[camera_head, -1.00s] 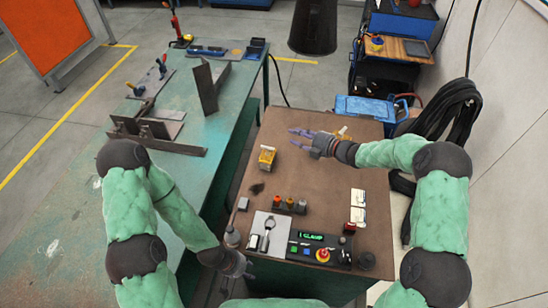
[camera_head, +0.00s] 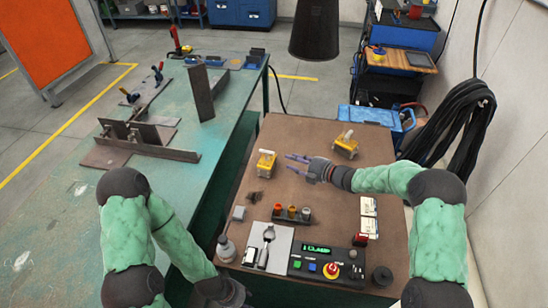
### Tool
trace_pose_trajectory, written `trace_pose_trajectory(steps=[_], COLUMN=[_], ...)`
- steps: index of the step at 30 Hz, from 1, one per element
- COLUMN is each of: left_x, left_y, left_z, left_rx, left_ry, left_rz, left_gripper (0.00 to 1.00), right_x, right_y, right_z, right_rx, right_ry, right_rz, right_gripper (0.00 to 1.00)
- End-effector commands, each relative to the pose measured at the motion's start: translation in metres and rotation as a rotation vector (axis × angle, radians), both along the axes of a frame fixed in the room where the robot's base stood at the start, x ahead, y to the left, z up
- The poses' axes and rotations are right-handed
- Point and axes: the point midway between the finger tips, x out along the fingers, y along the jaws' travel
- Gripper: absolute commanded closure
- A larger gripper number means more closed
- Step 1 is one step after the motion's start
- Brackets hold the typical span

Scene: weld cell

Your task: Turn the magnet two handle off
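Two yellow magnet blocks are on the brown table (camera_head: 233,190). The left yellow block (camera_head: 265,164) stands near the table's left edge. The right yellow block (camera_head: 344,149) is farther back, with a pale handle on top. No label shows which is magnet two. My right gripper (camera_head: 290,163) is open and empty between them, its purple fingers pointing left toward the left block with a small gap. The right block is just behind the gripper's wrist. My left gripper (camera_head: 238,294) hangs low at the table's front left edge; its fingers are too dark and small to judge.
A control panel (camera_head: 310,266) with a red button and a green display is at the table's front. The green bench (camera_head: 60,215) with steel plates is left.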

Motion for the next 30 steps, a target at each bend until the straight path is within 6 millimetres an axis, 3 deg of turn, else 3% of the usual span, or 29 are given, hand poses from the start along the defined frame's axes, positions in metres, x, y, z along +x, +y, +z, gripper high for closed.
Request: trace_pose_trajectory(steps=[7, 15, 29, 30], left_x=[0.000, 0.000, 0.000, 0.000], left_y=[0.000, 0.000, 0.000, 0.000], left_z=[-0.013, -0.022, -0.024, -0.024], left_rx=[0.000, 0.000, 0.000, 0.000], left_ry=[0.000, 0.000, 0.000, 0.000], left_rz=[0.000, 0.000, 0.000, 0.000], left_gripper=[0.60, 0.60, 0.60, 0.60], right_x=[0.024, 0.047, 0.054, 0.054], right_y=[0.037, 0.065, 0.074, 0.074], right_z=[-0.012, -0.019, -0.021, -0.021], right_rx=[0.001, 0.000, 0.000, 0.000], right_ry=[-0.001, -0.001, 0.001, 0.001], right_rz=[0.004, 0.002, 0.000, 0.000], right_gripper=[0.60, 0.60, 0.60, 0.69])
